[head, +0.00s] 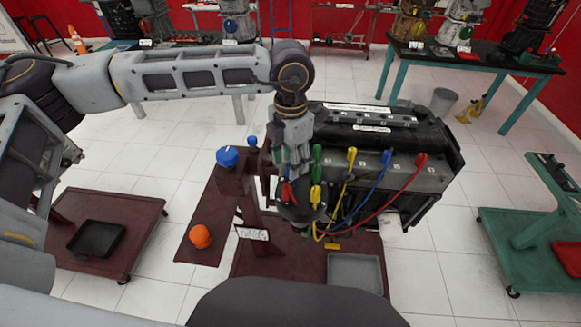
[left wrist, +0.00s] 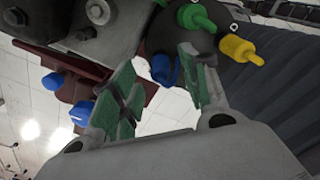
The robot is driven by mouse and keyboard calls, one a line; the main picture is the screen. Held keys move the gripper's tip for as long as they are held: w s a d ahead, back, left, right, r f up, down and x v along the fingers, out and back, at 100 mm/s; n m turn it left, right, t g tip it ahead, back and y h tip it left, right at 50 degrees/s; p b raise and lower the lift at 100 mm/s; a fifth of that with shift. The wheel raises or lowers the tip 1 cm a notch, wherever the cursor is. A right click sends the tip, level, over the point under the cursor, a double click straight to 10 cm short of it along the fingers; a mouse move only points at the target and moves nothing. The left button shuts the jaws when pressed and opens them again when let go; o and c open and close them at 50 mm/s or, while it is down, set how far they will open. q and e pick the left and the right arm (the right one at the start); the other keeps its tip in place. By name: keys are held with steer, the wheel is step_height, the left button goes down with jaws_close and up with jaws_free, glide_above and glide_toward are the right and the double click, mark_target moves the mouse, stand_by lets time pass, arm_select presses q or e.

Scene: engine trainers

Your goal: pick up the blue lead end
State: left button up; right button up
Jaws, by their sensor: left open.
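A blue lead end (left wrist: 163,68) shows in the left wrist view beside a dark round part of the engine, near and between my left fingertips. A green lead end (left wrist: 195,18) and a yellow lead end (left wrist: 240,48) sit beside it. In the head view, my left gripper (head: 292,172) is open, pointing down at the front of the black engine (head: 400,178); its open fingers also show in the left wrist view (left wrist: 160,88). I cannot tell whether the fingers touch anything.
The engine hangs on a dark red stand (head: 205,215) with blue knobs (head: 228,156) and an orange knob (head: 200,237). A grey tray (head: 355,272) lies at its base. A red cart (head: 140,212) stands left, a green stand (head: 505,245) right. White floor lies between.

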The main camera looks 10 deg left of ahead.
arm_select(q)
steer(key=shift+f, duration=1)
steer(key=c, duration=1)
